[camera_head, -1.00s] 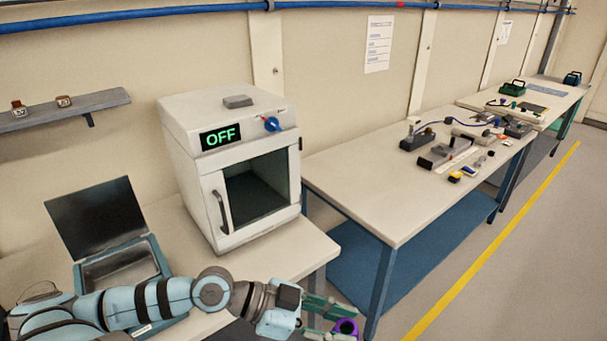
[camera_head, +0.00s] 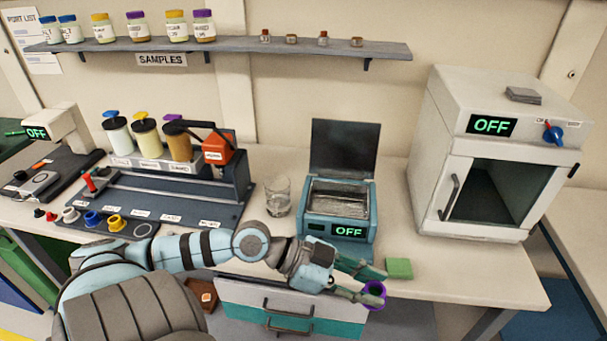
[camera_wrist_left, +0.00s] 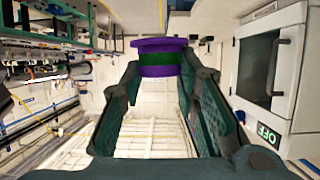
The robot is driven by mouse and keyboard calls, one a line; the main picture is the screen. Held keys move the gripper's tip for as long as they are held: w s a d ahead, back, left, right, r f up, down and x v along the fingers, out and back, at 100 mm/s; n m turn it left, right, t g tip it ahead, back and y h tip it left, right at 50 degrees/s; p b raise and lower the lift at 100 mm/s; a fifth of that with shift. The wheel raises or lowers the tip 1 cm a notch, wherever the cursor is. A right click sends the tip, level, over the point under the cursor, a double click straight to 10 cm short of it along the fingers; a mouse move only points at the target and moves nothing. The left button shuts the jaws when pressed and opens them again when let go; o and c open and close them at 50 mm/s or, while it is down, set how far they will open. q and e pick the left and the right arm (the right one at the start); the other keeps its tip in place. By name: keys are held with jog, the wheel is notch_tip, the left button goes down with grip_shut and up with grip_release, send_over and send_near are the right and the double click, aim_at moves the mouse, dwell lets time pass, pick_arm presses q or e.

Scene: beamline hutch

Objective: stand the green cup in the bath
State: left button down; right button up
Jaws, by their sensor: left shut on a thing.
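My left gripper (camera_head: 372,283) is shut on a small purple cup with a green band (camera_head: 374,294). In the left wrist view the cup (camera_wrist_left: 158,57) sits between the fingertips, its purple rim above the green band. In the head view the cup is held at the front of the bench, above the drawers and right of the bath. The bath (camera_head: 338,229) is a teal box with a steel basin, its dark lid (camera_head: 345,147) raised, and its display reads OFF. The basin's bottom is hard to make out. My right gripper is not in view.
A green block (camera_head: 399,268) lies on the bench just right of my gripper. A clear glass beaker (camera_head: 278,197) stands left of the bath. A white oven (camera_head: 500,150) with a dark window stands at right. A rack of bottles (camera_head: 165,160) is at left, below the samples shelf (camera_head: 220,49).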

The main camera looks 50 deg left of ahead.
pick_arm(q)
jog(key=w+a+r+n+t+y, duration=0.3)
jog(key=w+a+n+t+y, duration=0.15)
jog(key=w+a, duration=0.75)
jog(key=w+a+r+n+y+b, duration=0.1)
jog(key=w+a+r+n+y, duration=0.7)
jog(key=a+y, duration=0.3)
jog(key=shift+n+h, duration=0.25)
jog(key=shift+h, duration=0.4)
jog(key=f+b, duration=0.1)
jog(key=f, duration=0.5)
jog(key=f+b, duration=0.1)
jog(key=f, duration=0.5)
jog(key=a+f+b, duration=0.1)
jog(key=f+b, duration=0.1)
jog(key=f, duration=0.5)
jog(key=shift+s, duration=0.3)
jog(key=shift+f+t, duration=0.2)
jog(key=shift+t, duration=0.05)
jog(key=shift+a, duration=0.1)
jog(key=shift+f, duration=0.15)
